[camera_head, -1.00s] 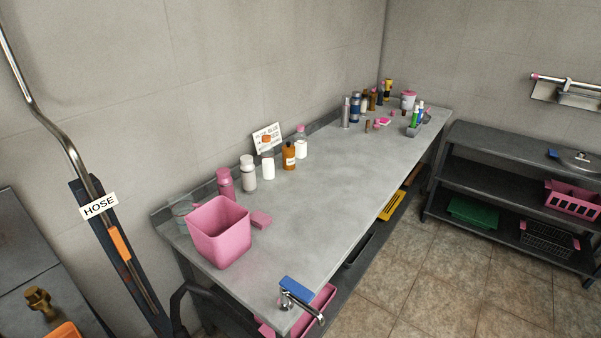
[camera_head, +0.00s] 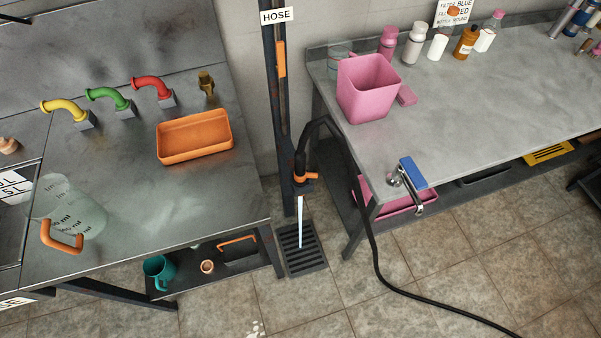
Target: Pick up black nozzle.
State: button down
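A black nozzle (camera_head: 300,166) hangs upright on the dark post below the HOSE sign, between the two tables. It has an orange lever on its right side. A black hose (camera_head: 353,187) arches from its top, drops to the floor and runs to the right. A pale white streak, like water, stands straight below the nozzle, over the dark floor grate. My gripper is not in view, so its state and its distance from the nozzle are hidden.
The left metal table (camera_head: 130,215) holds an orange tray (camera_head: 194,152), coloured taps and a clear jug (camera_head: 72,215). The right table (camera_head: 450,115) holds a pink bin (camera_head: 366,92) and bottles. A dark floor grate (camera_head: 303,262) lies between them. Tiled floor in front is mostly open, crossed by the hose.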

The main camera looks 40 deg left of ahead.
aim_at(299, 160)
jog(key=i+l+u, duration=0.15)
jog(key=l, duration=0.2)
jog(key=i+l+u, duration=0.1)
jog(key=l, duration=0.2)
jog(key=i+l+u, duration=0.15)
jog(key=l, duration=0.2)
jog(key=u, duration=1.9)
jog(key=i+u, duration=0.2)
jog(key=i, duration=0.3)
